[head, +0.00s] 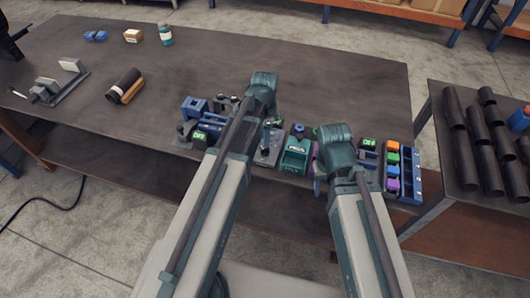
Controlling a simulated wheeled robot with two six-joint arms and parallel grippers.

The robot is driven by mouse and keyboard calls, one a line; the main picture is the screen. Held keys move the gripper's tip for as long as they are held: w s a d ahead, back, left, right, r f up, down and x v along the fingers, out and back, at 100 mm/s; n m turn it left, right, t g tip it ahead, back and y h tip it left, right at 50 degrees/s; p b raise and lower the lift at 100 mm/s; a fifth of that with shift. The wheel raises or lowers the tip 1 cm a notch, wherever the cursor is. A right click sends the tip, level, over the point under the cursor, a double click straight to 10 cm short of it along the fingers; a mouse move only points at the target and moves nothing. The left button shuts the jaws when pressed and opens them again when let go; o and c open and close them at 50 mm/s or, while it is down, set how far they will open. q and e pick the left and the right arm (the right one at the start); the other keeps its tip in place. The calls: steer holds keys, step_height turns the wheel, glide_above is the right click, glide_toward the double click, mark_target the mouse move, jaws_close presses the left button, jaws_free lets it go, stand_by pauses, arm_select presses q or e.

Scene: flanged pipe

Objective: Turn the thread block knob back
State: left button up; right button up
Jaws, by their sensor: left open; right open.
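Small fixtures stand along the near edge of the dark workbench (230,55). A grey plate fixture (268,155) sits between my arms, with a small blue round part (298,129) to its right. I cannot tell which piece is the thread block or how its knob is turned. My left gripper (268,124) is open and hangs below its wrist over the fixtures, mostly hidden by my arm. My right gripper (318,176) is open, low beside the green box, and also mostly hidden. I see nothing held in either.
A green box (295,153) stands between my arms. Black blocks with green displays (200,136) stand at left, and a blue rack (405,175) with coloured blocks at right. A dark roll (124,83) lies further left. Dark pipes (470,125) lie on another table. The bench's back middle is clear.

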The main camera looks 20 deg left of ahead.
mark_target(265, 151)
arm_select(q)
step_height(265, 151, down, 6)
steer(key=b, duration=0.4)
steer(key=shift+r, duration=0.25)
jaws_close()
